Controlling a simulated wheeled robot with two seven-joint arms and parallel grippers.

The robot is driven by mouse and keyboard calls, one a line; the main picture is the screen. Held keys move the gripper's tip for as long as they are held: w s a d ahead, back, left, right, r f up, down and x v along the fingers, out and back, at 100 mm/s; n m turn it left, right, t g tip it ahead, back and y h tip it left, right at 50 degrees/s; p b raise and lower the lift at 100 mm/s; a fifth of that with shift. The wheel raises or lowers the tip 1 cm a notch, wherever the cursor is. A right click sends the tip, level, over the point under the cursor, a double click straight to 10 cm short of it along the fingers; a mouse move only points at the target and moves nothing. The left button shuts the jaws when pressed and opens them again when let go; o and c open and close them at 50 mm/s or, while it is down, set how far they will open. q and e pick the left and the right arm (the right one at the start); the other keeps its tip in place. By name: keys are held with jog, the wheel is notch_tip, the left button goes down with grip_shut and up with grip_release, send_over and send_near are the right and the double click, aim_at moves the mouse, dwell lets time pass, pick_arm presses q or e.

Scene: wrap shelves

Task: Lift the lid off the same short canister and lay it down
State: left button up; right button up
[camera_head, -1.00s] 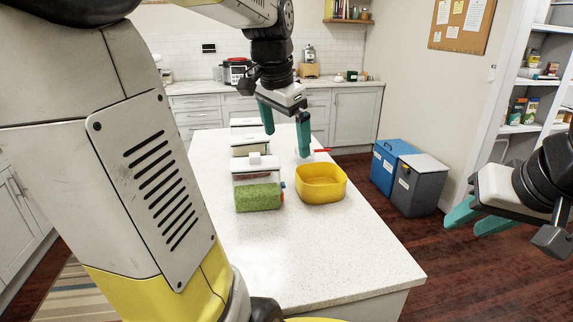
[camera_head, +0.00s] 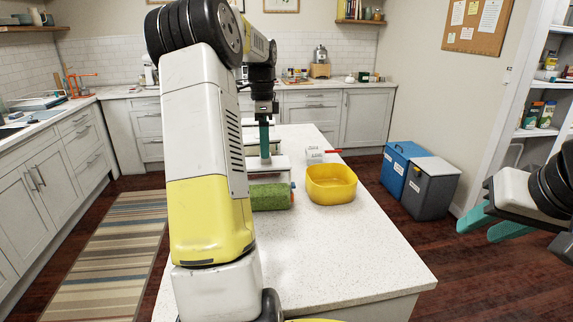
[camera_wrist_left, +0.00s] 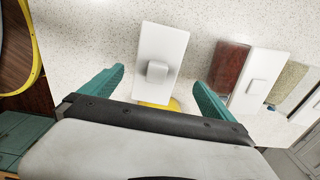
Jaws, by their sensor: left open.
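A clear canister with green contents (camera_head: 270,197) stands on the white island top, partly behind my left arm. A white lid (camera_head: 283,161) shows above it. My left gripper (camera_head: 265,141) points down over the canister row. In the left wrist view, a white lid with a square knob (camera_wrist_left: 157,71) lies between the spread, empty fingers of my left gripper (camera_wrist_left: 160,85), and something yellow (camera_wrist_left: 172,104) shows at its lower edge. I cannot tell which canister this lid belongs to. My right gripper (camera_head: 486,222) is at the right, off the island, fingers apart and empty.
A yellow bowl (camera_head: 331,184) stands right of the green canister. A small labelled white container (camera_head: 315,155) and a red item (camera_head: 333,151) lie behind it. Another white-lidded canister (camera_wrist_left: 260,77) stands beside in the wrist view. The island's front (camera_head: 350,250) is clear.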

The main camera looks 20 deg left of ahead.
aim_at(266, 165)
pick_arm(q)
jog(key=f, duration=0.4)
jog(key=shift+s+d+f, duration=0.2)
jog(key=shift+d+f, duration=0.05)
jog(key=shift+f, duration=0.15)
jog(key=c, duration=1.5)
jog(key=shift+r, duration=0.1)
jog(key=shift+r, duration=0.1)
